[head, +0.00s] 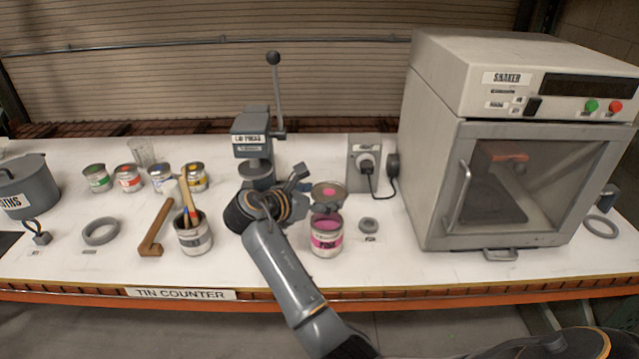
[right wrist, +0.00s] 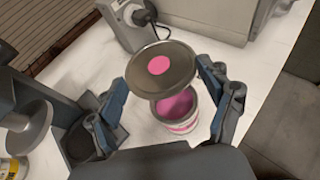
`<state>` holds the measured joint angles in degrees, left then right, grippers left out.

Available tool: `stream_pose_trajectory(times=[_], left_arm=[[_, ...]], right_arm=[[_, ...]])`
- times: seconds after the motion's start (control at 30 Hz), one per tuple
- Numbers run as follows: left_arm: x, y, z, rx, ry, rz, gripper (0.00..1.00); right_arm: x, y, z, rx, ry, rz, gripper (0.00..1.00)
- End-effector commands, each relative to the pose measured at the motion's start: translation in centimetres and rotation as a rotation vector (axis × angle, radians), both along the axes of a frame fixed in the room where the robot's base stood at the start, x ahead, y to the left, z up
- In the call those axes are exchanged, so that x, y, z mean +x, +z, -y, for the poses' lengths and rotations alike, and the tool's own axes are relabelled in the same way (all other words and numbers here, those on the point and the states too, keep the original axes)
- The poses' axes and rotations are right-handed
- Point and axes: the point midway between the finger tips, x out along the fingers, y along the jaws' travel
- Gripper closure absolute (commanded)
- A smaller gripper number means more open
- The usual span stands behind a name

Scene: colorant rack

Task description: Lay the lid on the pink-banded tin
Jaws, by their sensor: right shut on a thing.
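The pink-banded tin (head: 326,243) stands upright and open on the counter, with pink paint inside. The tin also shows in the right wrist view (right wrist: 184,127), partly hidden by the lid. The lid (head: 329,190) is a round metal disc with a pink dot. It is in the air above the tin's mouth, apart from it and toward its far side. My right gripper (head: 313,190) is shut on the lid, its two fingers at opposite sides of the rim in the right wrist view (right wrist: 161,84). My left gripper is not in view.
The lid press (head: 252,146) stands behind my right arm. A dial box (head: 362,167) is behind the tin, a small grey ring (head: 368,225) right of it. The shaker (head: 520,140) fills the right side. A tin with sticks (head: 194,238) stands left. The counter's front strip is clear.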

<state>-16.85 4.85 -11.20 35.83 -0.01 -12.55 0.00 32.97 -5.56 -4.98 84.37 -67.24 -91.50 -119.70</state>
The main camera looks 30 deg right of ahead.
Motion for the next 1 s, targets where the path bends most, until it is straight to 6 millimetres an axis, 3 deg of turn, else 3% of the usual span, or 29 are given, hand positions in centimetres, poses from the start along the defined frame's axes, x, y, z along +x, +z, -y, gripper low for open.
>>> stream_pose_trajectory(times=[0.2, 0.43, 0.7, 1.0], left_arm=[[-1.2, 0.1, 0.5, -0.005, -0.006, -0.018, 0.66], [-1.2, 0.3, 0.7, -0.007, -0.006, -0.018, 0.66], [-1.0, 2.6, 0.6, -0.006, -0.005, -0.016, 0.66], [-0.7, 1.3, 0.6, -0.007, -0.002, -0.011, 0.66]], right_arm=[[0.0, -0.2, -0.3, -0.001, -0.016, 0.002, 0.35], [0.0, -0.1, -0.3, -0.002, -0.014, 0.001, 0.35], [-0.2, 0.3, -0.7, 0.000, -0.013, -0.007, 0.35], [-0.2, -3.4, -0.7, 0.000, -0.013, -0.007, 0.35]])
